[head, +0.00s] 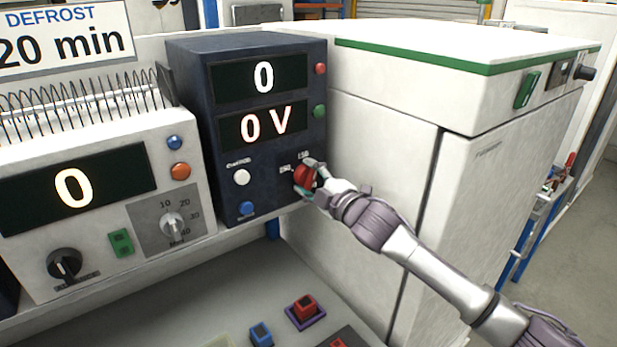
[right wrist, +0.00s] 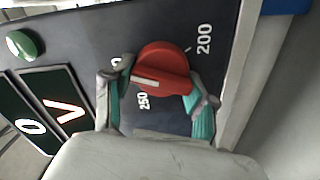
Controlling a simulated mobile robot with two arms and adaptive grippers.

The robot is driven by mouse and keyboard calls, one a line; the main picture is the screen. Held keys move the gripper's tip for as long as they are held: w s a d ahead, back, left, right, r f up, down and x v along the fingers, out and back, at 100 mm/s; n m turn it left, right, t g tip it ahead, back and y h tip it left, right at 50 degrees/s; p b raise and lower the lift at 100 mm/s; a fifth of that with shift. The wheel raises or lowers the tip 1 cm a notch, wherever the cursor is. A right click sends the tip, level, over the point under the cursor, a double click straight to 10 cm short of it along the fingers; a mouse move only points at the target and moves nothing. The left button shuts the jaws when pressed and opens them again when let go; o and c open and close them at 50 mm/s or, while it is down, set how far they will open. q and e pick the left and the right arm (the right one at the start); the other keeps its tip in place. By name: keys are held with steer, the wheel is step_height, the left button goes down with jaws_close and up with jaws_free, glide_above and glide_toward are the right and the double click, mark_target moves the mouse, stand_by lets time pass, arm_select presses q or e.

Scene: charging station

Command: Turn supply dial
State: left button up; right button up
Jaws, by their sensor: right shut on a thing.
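The supply dial is a red knob (head: 303,176) low on the right of the dark blue supply box (head: 191,110). In the right wrist view the red knob (right wrist: 163,68) has a white pointer mark, with "250" printed just below it and "200" to the upper right. My right gripper (head: 312,178) is at the dial, its two fingers on opposite sides of the knob; it also shows in the right wrist view (right wrist: 160,88). It is shut on the knob. The supply displays read "0" and "0 V". My left gripper is not in view.
A white unit (head: 105,135) with a wire rack, a "0" display and its own knobs stands left of the supply. A large white cabinet (head: 385,120) stands close on the right. Red and blue blocks (head: 304,308) sit on the surface below.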

steer(key=shift+n, duration=0.6)
steer(key=shift+f, duration=0.1)
steer(key=o, duration=1.2)
steer(key=shift+c, duration=0.2)
steer(key=shift+s+d, duration=0.1)
steer(key=v, duration=1.1)
steer(key=shift+s+d, duration=0.2)
steer(key=shift+s, duration=0.1)
